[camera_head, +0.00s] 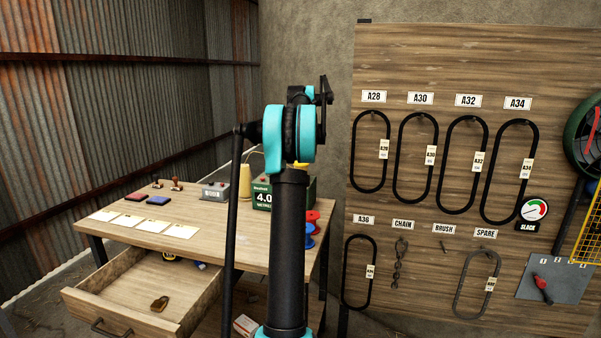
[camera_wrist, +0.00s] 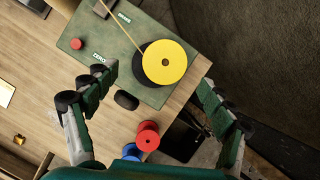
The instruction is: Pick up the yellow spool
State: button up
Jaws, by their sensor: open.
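The yellow spool (camera_wrist: 170,60) shows from above in the wrist view as a round yellow disc with a small hole. It sits over a black disc at the edge of the green counter box (camera_wrist: 118,32). A thin cord runs across the box towards it. In the head view, my arm hides most of that spot. My gripper (camera_wrist: 155,76) is open and empty, with one dark green finger to the left of the spool and one to the right, in the picture. I cannot tell how far above it the fingertips are.
A red spool (camera_wrist: 148,136) and a blue spool (camera_wrist: 131,155) are near the table edge. A pale yellow cone (camera_head: 245,181) and a grey box (camera_head: 215,191) stand on the wooden table (camera_head: 190,230). An open drawer (camera_head: 135,292) juts out. A board with belts (camera_head: 450,60) stands right.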

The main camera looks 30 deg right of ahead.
jog(key=shift+d+x, duration=0.15)
jog(key=shift+x, duration=1.7)
jog(key=shift+d+x, duration=0.15)
jog(key=shift+x, duration=1.7)
jog(key=shift+s, duration=0.2)
jog(key=c, duration=1.2)
jog(key=shift+r, duration=0.1)
